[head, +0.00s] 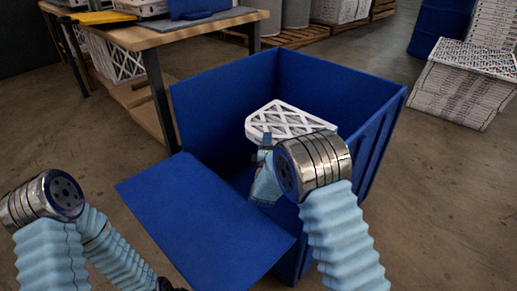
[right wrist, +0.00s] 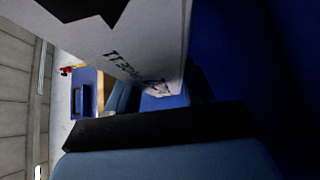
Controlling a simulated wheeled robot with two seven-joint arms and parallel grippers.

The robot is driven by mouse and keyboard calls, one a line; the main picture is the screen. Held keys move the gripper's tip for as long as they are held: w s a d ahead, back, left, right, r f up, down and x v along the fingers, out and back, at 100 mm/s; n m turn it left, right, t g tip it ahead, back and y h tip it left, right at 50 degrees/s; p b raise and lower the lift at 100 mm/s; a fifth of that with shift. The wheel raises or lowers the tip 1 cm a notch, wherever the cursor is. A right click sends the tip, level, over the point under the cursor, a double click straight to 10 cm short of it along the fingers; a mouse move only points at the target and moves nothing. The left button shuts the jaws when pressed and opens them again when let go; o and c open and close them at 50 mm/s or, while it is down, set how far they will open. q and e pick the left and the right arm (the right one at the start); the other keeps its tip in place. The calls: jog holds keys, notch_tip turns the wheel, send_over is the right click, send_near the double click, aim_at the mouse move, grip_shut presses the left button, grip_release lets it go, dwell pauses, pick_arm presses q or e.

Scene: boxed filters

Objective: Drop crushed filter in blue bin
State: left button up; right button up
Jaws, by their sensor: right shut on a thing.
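The crushed filter (head: 287,117) is a white framed panel with a lattice face. In the head view it is held over the open blue bin (head: 325,78), inside its walls. My right gripper (head: 267,143) is shut on the near left edge of the filter. In the right wrist view the filter (right wrist: 125,45) fills the upper middle as a pale panel with dark print, close to a dark gripper finger. The bin floor under the filter is mostly hidden. My left arm is at the lower left of the head view; its gripper jaws cannot be made out.
The bin's front flap (head: 200,220) hangs outward toward me. A wooden workbench (head: 150,38) stands at the left, close to the bin. Stacked boxed filters (head: 462,90) and a blue drum (head: 438,28) stand at the right. Pallets line the back.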

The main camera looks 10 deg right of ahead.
jog(key=shift+w+d+f, duration=0.15)
jog(key=shift+w+d, duration=0.25)
jog(key=shift+d, duration=0.15)
jog(key=o, duration=1.2)
jog(key=v, duration=1.4)
